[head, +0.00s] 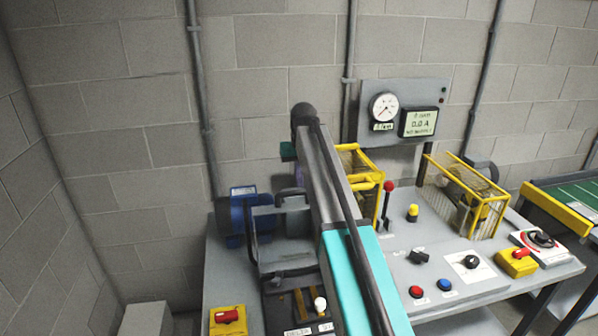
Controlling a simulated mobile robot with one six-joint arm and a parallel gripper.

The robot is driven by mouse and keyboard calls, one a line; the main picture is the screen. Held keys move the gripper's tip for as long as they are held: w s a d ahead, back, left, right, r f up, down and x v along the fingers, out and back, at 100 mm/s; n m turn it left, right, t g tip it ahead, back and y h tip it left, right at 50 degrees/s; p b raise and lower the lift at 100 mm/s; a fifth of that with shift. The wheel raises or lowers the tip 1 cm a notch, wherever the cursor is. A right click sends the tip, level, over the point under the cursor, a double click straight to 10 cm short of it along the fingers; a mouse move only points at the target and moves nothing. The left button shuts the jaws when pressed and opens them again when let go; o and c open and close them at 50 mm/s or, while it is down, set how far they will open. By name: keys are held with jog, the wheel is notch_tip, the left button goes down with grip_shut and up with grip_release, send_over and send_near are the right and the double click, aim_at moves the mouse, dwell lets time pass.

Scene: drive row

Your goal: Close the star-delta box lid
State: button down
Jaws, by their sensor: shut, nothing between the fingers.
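The star-delta box (281,309) sits on the bench in front of the blue motor. Its dark interior shows brass-coloured link bars. What looks like its grey lid (284,262) stands raised at the box's back edge, so the box is open. My arm crosses the middle of the view and covers the right side of the lid and box. A dark wrist part of mine shows beyond the lid, at upper left of the arm. My gripper's fingers are hidden, so their place relative to the lid cannot be seen.
The blue motor (236,217) stands behind the lid at left. Yellow guards (484,211) stand on the bench (434,263) at right, with a red-knobbed lever (388,188), buttons and switches before them. A gauge panel (436,94) rises behind. A white-knobbed part (320,304) is near the box.

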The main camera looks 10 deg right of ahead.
jog(key=shift+s+r+p, duration=0.15)
jog(key=shift+s+p, duration=0.15)
jog(key=shift+s, duration=0.55)
jog(key=shift+s+r+p, duration=0.1)
jog(key=shift+s+p, duration=0.2)
jog(key=shift+s, duration=0.55)
